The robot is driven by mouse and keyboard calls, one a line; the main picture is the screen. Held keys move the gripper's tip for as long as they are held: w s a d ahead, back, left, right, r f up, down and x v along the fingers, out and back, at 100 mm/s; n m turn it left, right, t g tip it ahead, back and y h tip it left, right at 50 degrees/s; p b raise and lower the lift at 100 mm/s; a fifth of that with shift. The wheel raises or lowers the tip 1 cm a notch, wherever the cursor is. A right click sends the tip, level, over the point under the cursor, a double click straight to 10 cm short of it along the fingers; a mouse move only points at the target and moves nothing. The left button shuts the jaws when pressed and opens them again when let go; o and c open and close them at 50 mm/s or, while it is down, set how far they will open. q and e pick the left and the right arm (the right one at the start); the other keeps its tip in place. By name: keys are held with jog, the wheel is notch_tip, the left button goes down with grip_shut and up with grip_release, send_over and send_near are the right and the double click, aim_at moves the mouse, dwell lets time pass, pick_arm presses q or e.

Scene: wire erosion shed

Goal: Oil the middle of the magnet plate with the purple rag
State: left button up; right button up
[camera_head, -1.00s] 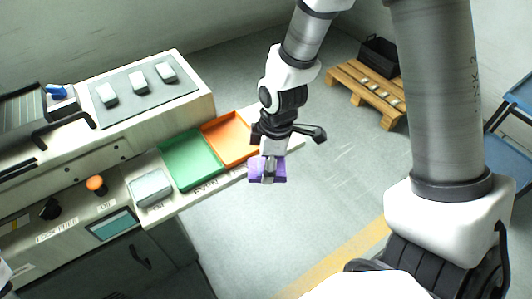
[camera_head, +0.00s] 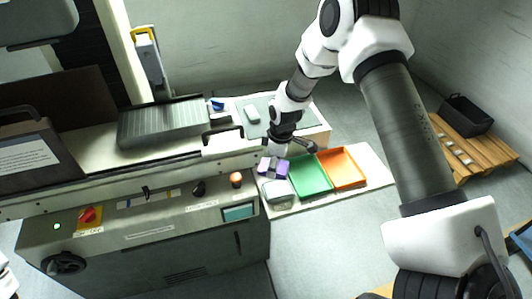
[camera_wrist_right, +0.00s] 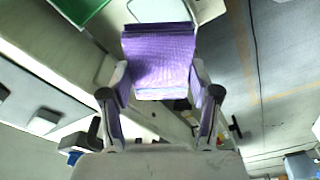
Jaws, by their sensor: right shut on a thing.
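The magnet plate (camera_head: 165,122), a grey block with a finely ribbed top, lies on the machine bed left of centre in the head view. My right gripper (camera_head: 274,163) is shut on the purple rag (camera_head: 282,170), held near the front right corner of the machine, to the right of the plate and apart from it. In the right wrist view the purple rag (camera_wrist_right: 160,62) hangs as a broad folded piece between the fingers of the gripper (camera_wrist_right: 160,95). My left gripper is not in view.
A green tray (camera_head: 312,176) and an orange tray (camera_head: 344,168) lie right of the rag, with a small grey lidded box (camera_head: 277,191) just below it. A grey mat (camera_head: 252,128) with pale blocks lies behind.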

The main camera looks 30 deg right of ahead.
aim_at(277, 189)
jog(key=shift+s+d+f, duration=0.55)
jog(key=shift+s+f, duration=0.2)
jog(key=shift+s, duration=0.15)
jog(key=f+b, duration=0.2)
jog(key=f, duration=0.1)
jog(key=f+b, duration=0.1)
jog(key=shift+w+a+f+b, duration=0.1)
jog(key=shift+a+f+b, duration=0.15)
jog(key=shift+f+b, duration=0.1)
jog(key=shift+d+f, duration=0.15)
jog(key=shift+f, duration=0.25)
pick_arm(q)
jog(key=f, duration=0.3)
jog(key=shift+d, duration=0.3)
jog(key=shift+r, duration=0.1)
pick_arm(e)
jog(key=shift+r, duration=0.15)
pick_arm(q)
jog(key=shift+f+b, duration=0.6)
jog(key=shift+b, duration=0.15)
pick_arm(e)
jog(key=shift+f, duration=0.6)
jog(key=shift+r, duration=0.1)
notch_tip(277, 189, up, 7)
jog(key=p, duration=0.5)
jog(key=shift+p, duration=0.3)
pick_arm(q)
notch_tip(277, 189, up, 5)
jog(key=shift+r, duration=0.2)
